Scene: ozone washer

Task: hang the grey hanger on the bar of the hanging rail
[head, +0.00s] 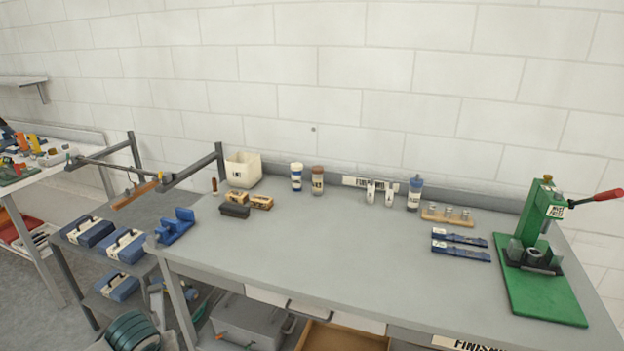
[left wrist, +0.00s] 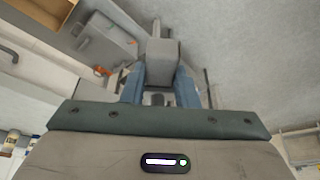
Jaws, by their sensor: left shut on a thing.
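The hanging rail (head: 192,172) stands at the left end of the bench in the head view, with two posts and arms reaching forward. Its thin bar (head: 103,165) spans the two arm ends. An orange-brown hanger (head: 134,195) hangs below the bar, towards its right half. In the left wrist view my left gripper (left wrist: 161,76) is shut, its blue fingers on either side of a grey blocky part of the grey hanger (left wrist: 163,52). The hanger's hook and full shape are hidden or unclear. I cannot surely make out either gripper in the head view.
The grey bench (head: 330,240) carries a white bin (head: 243,169), a blue vise-like fixture (head: 175,226), bottles and a green press (head: 540,260). Blue cases (head: 122,245) sit on low shelves at left. A grey toolbox (head: 247,322) lies below the bench, also in the left wrist view (left wrist: 105,40).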

